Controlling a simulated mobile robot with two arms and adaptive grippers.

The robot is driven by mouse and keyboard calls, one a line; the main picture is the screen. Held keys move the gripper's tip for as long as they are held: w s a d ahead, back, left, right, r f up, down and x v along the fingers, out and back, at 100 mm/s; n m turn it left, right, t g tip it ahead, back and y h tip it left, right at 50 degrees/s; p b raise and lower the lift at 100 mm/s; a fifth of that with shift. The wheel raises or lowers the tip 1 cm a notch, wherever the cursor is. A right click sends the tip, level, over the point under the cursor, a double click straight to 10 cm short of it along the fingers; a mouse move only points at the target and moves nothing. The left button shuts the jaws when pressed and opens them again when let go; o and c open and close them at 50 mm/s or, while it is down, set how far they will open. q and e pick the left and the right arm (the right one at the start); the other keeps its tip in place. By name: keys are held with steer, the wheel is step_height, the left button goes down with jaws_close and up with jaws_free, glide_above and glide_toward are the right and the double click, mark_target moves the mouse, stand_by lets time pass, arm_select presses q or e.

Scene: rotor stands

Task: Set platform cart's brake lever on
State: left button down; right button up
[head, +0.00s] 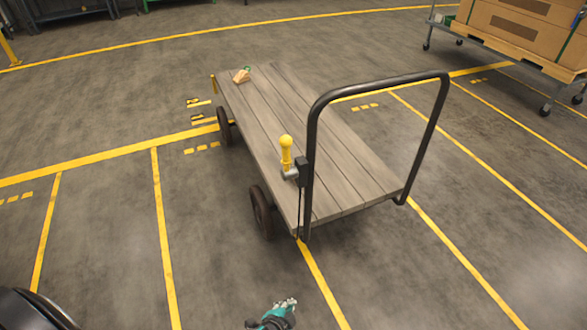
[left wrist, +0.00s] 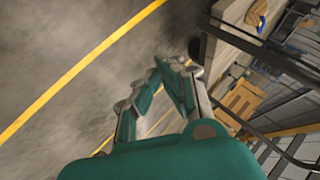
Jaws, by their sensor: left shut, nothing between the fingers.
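The platform cart (head: 335,165) has a grey plank deck, dark wheels and a black tubular push handle (head: 380,83). Its brake lever (head: 286,153) has a yellow knobbed grip and stands upright beside the left post of the handle, on a grey pivot and black bracket. My left gripper (head: 291,303) is teal and grey, low at the bottom of the head view, in front of the cart and apart from the lever. In the left wrist view its fingers (left wrist: 171,63) come together, shut and empty. Part of the cart deck (left wrist: 222,22) shows there; the lever cannot be made out. My right gripper is out of view.
A trolley with cardboard boxes (head: 520,28) stands at the upper right. The grey floor around the cart is clear, with yellow lines.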

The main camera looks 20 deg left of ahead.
arm_select(q)
steer(key=w+r+m+t+b, duration=0.1)
steer(key=w+r+m+t, duration=0.25)
steer(key=w+r, duration=0.75)
steer(key=w+a+r+m+t+y+b, duration=0.1)
steer(key=r+t, duration=0.1)
steer(key=r, duration=0.9)
steer(key=w+a+r+t+y, duration=0.1)
steer(key=a+r+t+y, duration=0.1)
steer(key=r, duration=0.9)
steer(key=shift+r+m+t+y+b, duration=0.2)
steer(key=shift+m+t+y+b, duration=0.15)
steer(key=shift+t, duration=0.2)
glide_toward(288, 158)
steer(key=w+d, duration=0.4)
steer(key=w, duration=0.1)
steer(key=shift+w+a+r+p, duration=0.2)
steer(key=shift+w+a+p, duration=0.15)
steer(key=shift+w+a, duration=0.35)
steer(key=shift+w+a+r+p, duration=0.2)
steer(key=shift+w+a+p, duration=0.25)
steer(key=shift+a, duration=0.5)
